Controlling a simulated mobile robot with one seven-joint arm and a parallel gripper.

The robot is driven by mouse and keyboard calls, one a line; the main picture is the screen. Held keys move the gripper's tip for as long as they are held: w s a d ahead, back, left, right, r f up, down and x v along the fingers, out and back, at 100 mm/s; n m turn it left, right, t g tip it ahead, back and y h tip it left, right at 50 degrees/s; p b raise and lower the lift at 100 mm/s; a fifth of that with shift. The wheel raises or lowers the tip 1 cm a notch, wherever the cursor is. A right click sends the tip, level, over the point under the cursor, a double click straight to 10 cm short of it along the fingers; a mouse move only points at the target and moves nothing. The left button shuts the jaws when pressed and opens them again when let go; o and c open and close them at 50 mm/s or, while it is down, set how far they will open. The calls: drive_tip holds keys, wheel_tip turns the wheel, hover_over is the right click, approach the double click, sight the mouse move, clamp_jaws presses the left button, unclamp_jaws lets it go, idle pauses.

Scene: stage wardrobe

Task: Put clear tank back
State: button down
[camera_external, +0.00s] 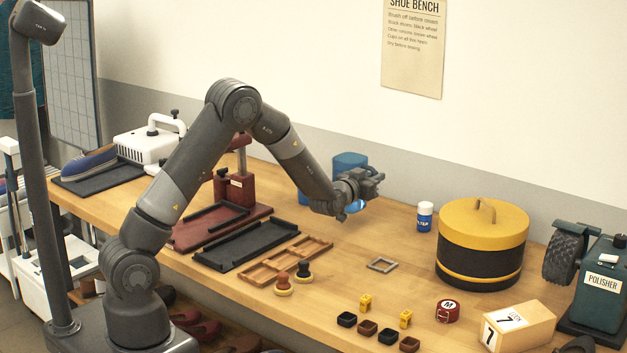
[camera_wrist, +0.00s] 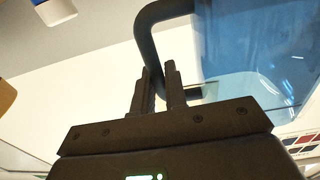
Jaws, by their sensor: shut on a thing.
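The clear tank (camera_wrist: 250,45) is a blue see-through container with a dark looped handle (camera_wrist: 145,35), filling the upper right of the wrist view. My gripper (camera_wrist: 160,75) is shut on the handle's upright part, which runs down between the fingers. In the external view the tank (camera_external: 349,160) shows as blue patches behind my forearm and gripper (camera_external: 372,183), over the back middle of the bench. My arm hides much of it there, and I cannot tell whether its bottom touches the bench.
A white machine (camera_external: 150,145) with a raised handle stands at the back left, beside a blue shoe (camera_external: 88,164). A dark red press (camera_external: 232,190), black tray (camera_external: 245,246) and wooden tray (camera_external: 262,272) lie nearer. A white-and-blue bottle (camera_external: 425,217) and yellow-black round box (camera_external: 482,240) stand right.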

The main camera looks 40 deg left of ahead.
drive_tip(key=shift+a+f, duration=0.1)
drive_tip(key=shift+f, duration=1.9)
drive_tip(key=shift+f, duration=0.15)
drive_tip(key=c, duration=1.5)
unclamp_jaws()
drive_tip(key=shift+o, duration=0.2)
